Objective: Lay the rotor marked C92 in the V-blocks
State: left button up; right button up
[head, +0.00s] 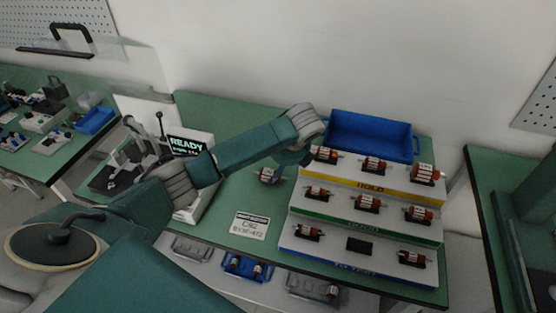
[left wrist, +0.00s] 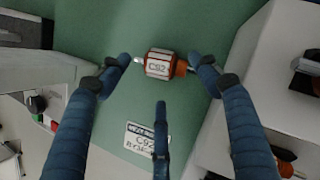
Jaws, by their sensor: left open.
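The rotor marked C92 (left wrist: 158,66) lies on the green bench top in the left wrist view, with a white label, red edges, an orange end and a shaft. It also shows in the head view (head: 268,175), partly hidden below my left gripper (head: 287,160). In the left wrist view my left gripper (left wrist: 160,62) is open, its fingers on either side of the rotor. I cannot tell if they touch it. My right gripper is not in view.
A stepped rack (head: 330,227) with several rotors stands to the right; its lowest step has one empty dark cradle (head: 359,246). A blue bin (head: 370,134) is behind it. A card (head: 250,226) reading C92 lies in front. Trays sit below the bench.

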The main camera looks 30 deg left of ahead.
pick_arm(q)
jog(key=v, duration=0.5)
jog(key=shift+r, duration=0.1)
dwell(0.4)
